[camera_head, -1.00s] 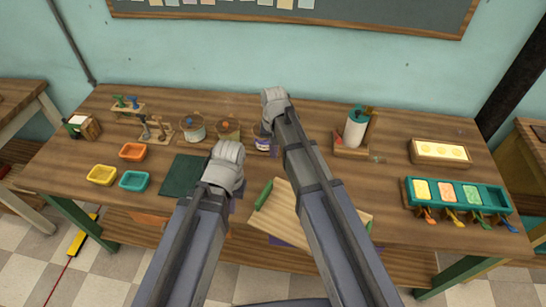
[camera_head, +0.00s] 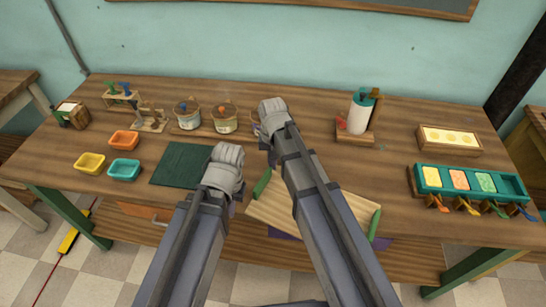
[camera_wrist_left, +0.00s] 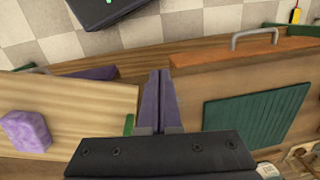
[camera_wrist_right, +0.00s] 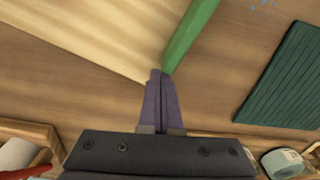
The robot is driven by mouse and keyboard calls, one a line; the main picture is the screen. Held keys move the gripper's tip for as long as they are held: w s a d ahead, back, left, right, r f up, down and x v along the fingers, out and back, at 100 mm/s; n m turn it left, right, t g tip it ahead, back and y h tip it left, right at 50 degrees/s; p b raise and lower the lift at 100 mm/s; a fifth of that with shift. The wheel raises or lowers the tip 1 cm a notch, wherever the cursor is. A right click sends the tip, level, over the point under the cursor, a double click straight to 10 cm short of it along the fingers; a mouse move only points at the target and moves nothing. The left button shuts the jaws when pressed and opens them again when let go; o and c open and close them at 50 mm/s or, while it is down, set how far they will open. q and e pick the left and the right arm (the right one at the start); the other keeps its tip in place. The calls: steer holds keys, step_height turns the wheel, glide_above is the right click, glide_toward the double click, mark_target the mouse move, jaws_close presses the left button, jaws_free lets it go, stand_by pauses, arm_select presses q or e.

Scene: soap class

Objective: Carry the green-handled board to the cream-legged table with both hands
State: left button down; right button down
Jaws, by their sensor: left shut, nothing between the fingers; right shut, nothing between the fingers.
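The light wooden board (camera_head: 350,208) lies at the front middle of the green-legged table, partly hidden by my right arm. One green handle (camera_head: 262,183) is at its left end, the other (camera_head: 374,224) at its right. A purple block (camera_wrist_left: 27,131) rests on the board in the left wrist view. My left gripper (camera_wrist_left: 160,73) is shut and empty, beside the board's left end. My right gripper (camera_wrist_right: 158,74) is shut and empty, near one end of a green handle (camera_wrist_right: 190,35). A table with pale cream legs (camera_head: 40,104) stands at the far left.
A dark green mat (camera_head: 180,165) lies left of the board. Another table (camera_head: 535,130) is at the right edge. Wood between board and teal tray is clear.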

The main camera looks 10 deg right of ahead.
steer(key=shift+s, duration=0.15)
steer(key=shift+s+a, duration=0.25)
steer(key=shift+s, duration=0.9)
steer(key=shift+w, duration=0.1)
